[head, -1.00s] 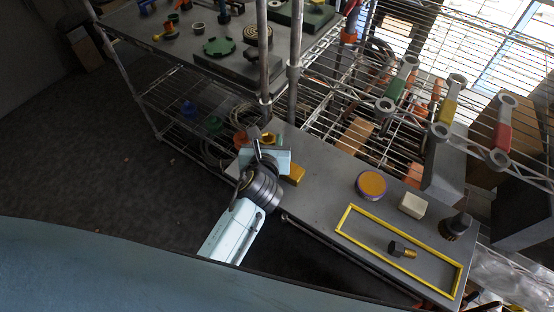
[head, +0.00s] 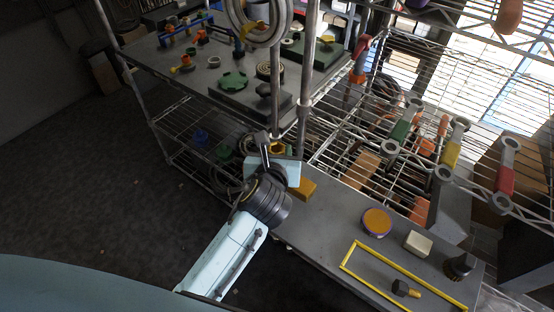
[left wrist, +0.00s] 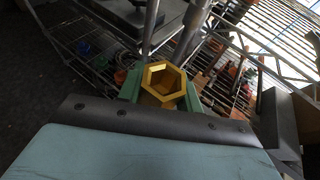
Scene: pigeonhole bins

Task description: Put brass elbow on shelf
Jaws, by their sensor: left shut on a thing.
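The brass elbow (head: 304,188) is in the jaws of my left gripper (head: 281,163). Its two ends show on either side of the pale gripper body in the head view. In the left wrist view the elbow's open hexagonal end (left wrist: 163,79) points up between the green fingertips. The middle of the elbow is hidden by the gripper. The grey shelf board (head: 330,215) lies to the right of the gripper, and the held elbow shows over its left end. I cannot tell the height between them. My right gripper is not in view.
A yellow rectangular outline (head: 352,267) on the board has a dark fitting with a brass tip (head: 405,288) inside. Behind it are an orange disc (head: 377,221), a cream block (head: 418,243) and a dark knob (head: 460,265). Metal posts (head: 305,85) stand close beyond the gripper.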

